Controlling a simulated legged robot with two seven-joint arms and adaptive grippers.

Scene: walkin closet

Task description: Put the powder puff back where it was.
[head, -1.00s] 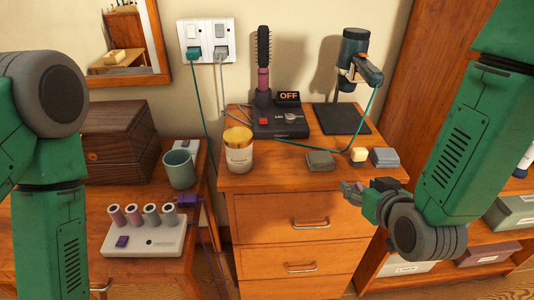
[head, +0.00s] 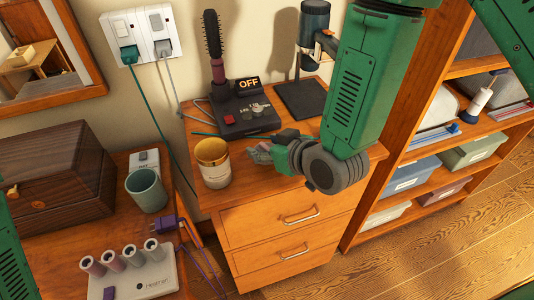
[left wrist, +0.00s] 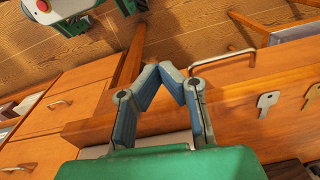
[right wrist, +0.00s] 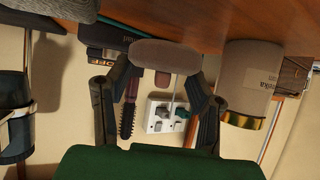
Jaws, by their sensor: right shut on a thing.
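The powder puff looks like a flat, rounded taupe pad (right wrist: 165,55) between the fingers in the right wrist view. My right gripper (right wrist: 160,75) is shut on it, over the dresser top. In the head view my right gripper (head: 262,152) is just right of the gold-rimmed jar, and the puff is hard to make out there. My left gripper (left wrist: 168,70) is shut and empty, fingertips together, in the left wrist view. It is outside the head view, where only part of my left arm shows.
The gold-rimmed jar (head: 213,170) stands at the dresser's (head: 240,198) front left; it also shows upside down in the right wrist view (right wrist: 252,85). The hairbrush (head: 213,48) and OFF-labelled station (head: 247,115) stand behind. A mug (head: 146,190) and wooden box (head: 50,180) are at left.

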